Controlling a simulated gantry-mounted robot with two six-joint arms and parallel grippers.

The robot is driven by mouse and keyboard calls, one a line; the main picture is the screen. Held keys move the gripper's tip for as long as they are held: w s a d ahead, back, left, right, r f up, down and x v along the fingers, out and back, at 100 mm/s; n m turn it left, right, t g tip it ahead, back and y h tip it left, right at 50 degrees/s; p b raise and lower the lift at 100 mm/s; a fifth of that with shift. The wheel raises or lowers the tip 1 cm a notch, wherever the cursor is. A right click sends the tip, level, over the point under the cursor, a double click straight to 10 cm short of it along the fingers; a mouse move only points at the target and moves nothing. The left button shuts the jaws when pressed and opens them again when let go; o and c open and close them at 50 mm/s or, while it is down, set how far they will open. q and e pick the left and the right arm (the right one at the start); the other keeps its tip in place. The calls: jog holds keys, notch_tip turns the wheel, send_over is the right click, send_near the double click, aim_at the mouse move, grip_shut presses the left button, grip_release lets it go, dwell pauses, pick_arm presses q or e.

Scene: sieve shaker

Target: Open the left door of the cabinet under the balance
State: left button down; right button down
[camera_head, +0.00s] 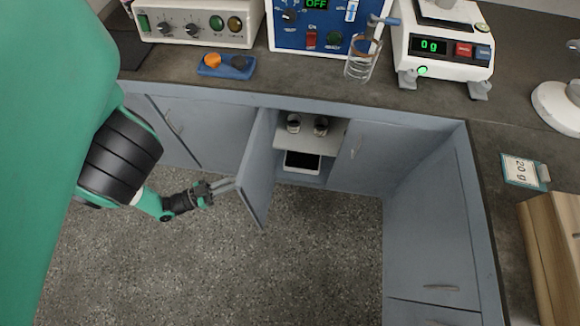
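The balance (445,50) stands on the counter at the upper right, its display lit at 0 g. Below the counter, to the left of the balance, is a grey-blue cabinet. Its left door (258,170) stands swung well out from the front, and the inside shows. The right door (375,158) is shut, with a bar handle. My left gripper (226,187) is at the outer face of the left door, close to its free edge. Two finger prongs show, but whether they hold the door's handle is unclear. My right gripper is out of view.
A shelf (292,138) inside the cabinet carries two small dark-topped items, with a white tray (302,162) below. Another cabinet door (172,130) is shut at left. Drawers (435,245) stand at right. The speckled floor (290,270) in front is clear.

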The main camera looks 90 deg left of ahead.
pick_arm(q)
jog(key=c, duration=1.2)
grip_release()
jog(key=b+v, duration=0.2)
jog(key=v, duration=0.9)
jog(key=shift+s+d+r, duration=0.1)
jog(key=shift+s, duration=0.2)
